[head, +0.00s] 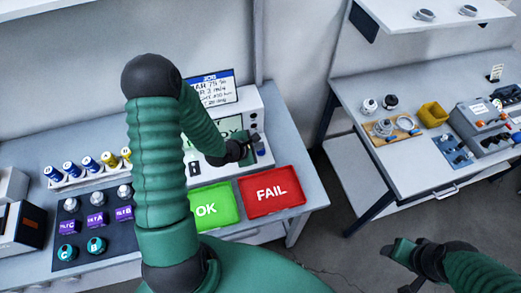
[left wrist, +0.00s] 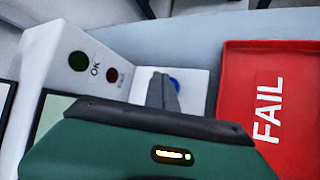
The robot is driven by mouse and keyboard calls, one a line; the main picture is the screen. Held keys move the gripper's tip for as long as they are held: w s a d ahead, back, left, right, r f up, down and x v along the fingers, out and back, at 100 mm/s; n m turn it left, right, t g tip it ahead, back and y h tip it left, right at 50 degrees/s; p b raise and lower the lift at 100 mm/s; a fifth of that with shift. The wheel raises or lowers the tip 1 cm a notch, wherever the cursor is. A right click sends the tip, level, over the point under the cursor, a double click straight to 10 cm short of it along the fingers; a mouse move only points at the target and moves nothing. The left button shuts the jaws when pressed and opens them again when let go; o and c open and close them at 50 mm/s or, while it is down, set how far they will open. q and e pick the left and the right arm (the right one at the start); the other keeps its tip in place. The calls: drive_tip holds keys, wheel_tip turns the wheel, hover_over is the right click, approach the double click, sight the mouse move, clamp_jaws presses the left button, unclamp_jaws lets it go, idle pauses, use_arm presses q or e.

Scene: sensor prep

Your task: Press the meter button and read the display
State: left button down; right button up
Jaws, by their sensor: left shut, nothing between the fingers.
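The meter (head: 251,104) is a white box at the back of the left bench. Its greenish display (head: 228,127) is mostly hidden behind my left arm, and I cannot read the full text. A blue button (head: 261,152) is on its low front part, and it also shows in the left wrist view (left wrist: 175,83), partly hidden by my fingers. My left gripper (head: 252,146) is shut and empty, right beside the button; in the left wrist view its fingers (left wrist: 163,93) overlap it. I cannot tell whether they touch. My right gripper (head: 404,268) is open and empty over the floor.
A green OK tray (head: 225,220) and a red FAIL tray (head: 250,209) lie in front of the meter. A job card (head: 221,78) stands behind it. Batteries (head: 70,169) and a dark mat (head: 75,254) with sensors are at left. Another bench (head: 375,95) stands at right.

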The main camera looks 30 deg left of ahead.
use_arm(q)
drive_tip(key=shift+d, duration=0.15)
drive_tip(key=shift+f, duration=0.3)
idle(0.3)
drive_tip(key=shift+f, duration=0.5)
idle(0.3)
drive_tip(key=shift+r, duration=0.15)
drive_tip(key=shift+r+p, duration=0.75)
drive_tip(key=shift+r, duration=0.1)
